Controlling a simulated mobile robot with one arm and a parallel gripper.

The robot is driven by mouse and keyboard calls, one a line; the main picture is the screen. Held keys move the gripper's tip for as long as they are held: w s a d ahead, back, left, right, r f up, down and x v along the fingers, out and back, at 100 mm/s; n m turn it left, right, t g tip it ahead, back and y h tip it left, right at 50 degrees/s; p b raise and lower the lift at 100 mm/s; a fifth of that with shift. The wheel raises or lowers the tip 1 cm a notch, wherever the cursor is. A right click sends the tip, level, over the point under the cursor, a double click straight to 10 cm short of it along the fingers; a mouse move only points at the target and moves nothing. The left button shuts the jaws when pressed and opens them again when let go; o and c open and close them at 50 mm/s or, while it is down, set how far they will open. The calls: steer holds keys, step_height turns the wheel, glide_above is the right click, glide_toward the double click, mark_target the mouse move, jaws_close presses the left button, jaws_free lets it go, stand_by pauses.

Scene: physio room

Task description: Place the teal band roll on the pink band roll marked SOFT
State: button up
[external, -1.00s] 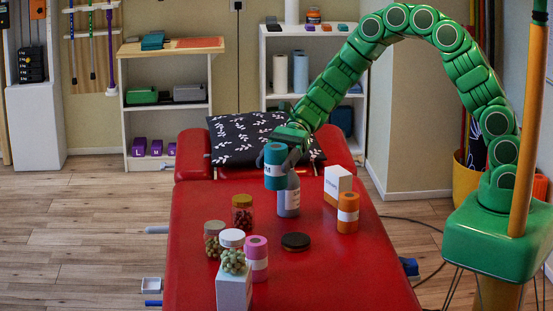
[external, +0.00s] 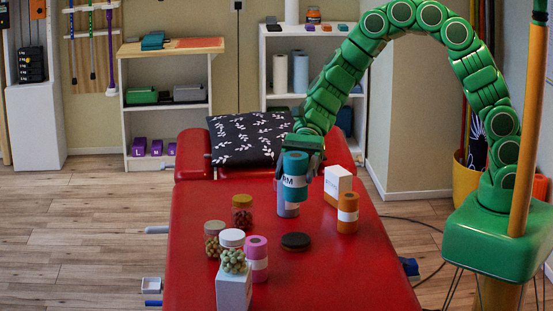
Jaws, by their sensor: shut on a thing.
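The teal band roll (external: 295,170), with a white label ending in "RM", is upright in my gripper (external: 297,160), which is shut on it above the red table. The pink band roll (external: 256,250) stands upright nearer the camera and to the left, with a pale label too small to read. The teal roll is well apart from it, behind and to its right. A greyish bottle (external: 288,209) stands behind the teal roll and is partly hidden by it.
Close to the pink roll are a white box (external: 234,289) with a jar (external: 233,260) on it and another jar (external: 214,240). A red-filled jar (external: 242,213), black disc (external: 295,241), orange roll (external: 347,220) and white box (external: 337,182) stand around. The red table's (external: 330,285) front right is clear.

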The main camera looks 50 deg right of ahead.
steer(key=shift+w+a+f, duration=1.15)
steer(key=shift+a+f, duration=0.05)
steer(key=shift+f, duration=0.65)
steer(key=shift+w+a+f, duration=1.15)
steer(key=shift+f, duration=0.7)
steer(key=shift+w+a+f, duration=1.15)
steer(key=shift+a+f, duration=0.05)
steer(key=shift+f, duration=0.65)
steer(key=shift+f, duration=0.1)
steer(key=o, duration=1.4)
steer(key=shift+d+r, duration=0.15)
steer(key=shift+r, duration=0.05)
steer(key=v, duration=1.1)
steer(key=shift+w+d, duration=0.15)
steer(key=shift+d, duration=0.15)
